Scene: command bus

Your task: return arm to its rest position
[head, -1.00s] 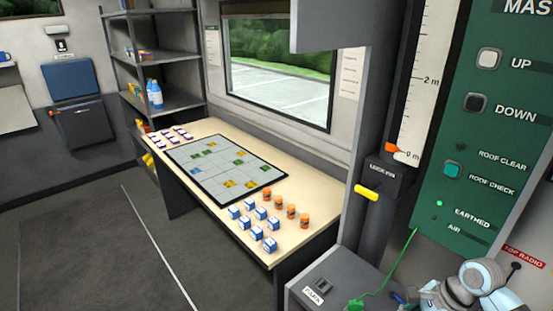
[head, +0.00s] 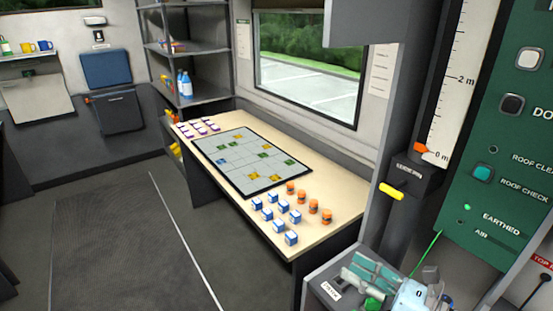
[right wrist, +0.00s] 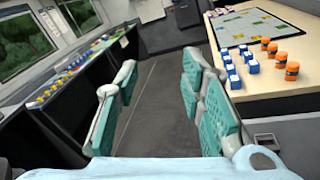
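My right gripper (head: 362,277) shows at the bottom right of the head view, in front of the grey box with the small printed label (head: 331,290). Its teal-padded fingers stand apart with nothing between them, as the right wrist view (right wrist: 160,85) also shows. A green cable (head: 427,257) runs down behind my right arm; part of its lower end is hidden by the gripper. My left arm and gripper are not in view.
A table (head: 330,219) carries a map board (head: 222,162), blue-white blocks and orange pots. The green mast panel (head: 483,215) and a yellow-handled lock pin (head: 391,191) stand at right. The floor (head: 120,235) at left is clear. A long side counter (right wrist: 45,113) shows in the wrist view.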

